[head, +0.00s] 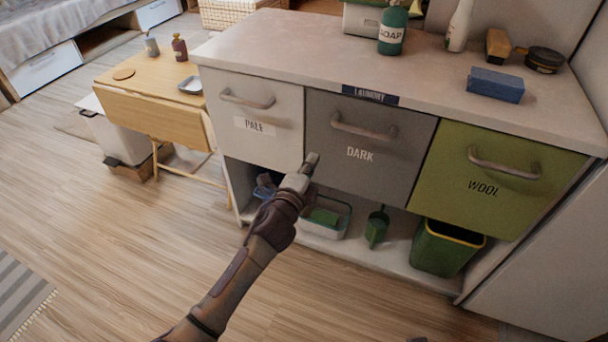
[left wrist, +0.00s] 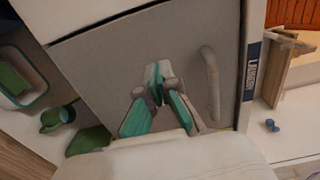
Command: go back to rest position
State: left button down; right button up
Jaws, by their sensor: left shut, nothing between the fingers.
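My left gripper (head: 313,158) is shut and empty. It is in front of the lower left part of the grey DARK drawer (head: 350,175), near the edge of the white PALE drawer (head: 240,112). In the left wrist view the gripper's teal-padded fingers (left wrist: 157,84) are together in front of the grey drawer front (left wrist: 120,60), beside its handle (left wrist: 211,84) and apart from it. The DARK, PALE and green WOOL drawer (head: 490,180) all look closed. My right gripper is not in view.
The countertop (head: 300,45) holds a green soap bottle (head: 392,30), a blue sponge or block (head: 495,84) and a white bottle (head: 459,25). Below the drawers are a tub (head: 325,220), a green jug (head: 377,228) and a green bin (head: 445,248). A folding table (head: 140,90) stands left; wooden floor lies clear in front.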

pick_arm(q)
jog(key=v, duration=0.5)
jog(key=shift+s+r, duration=0.1)
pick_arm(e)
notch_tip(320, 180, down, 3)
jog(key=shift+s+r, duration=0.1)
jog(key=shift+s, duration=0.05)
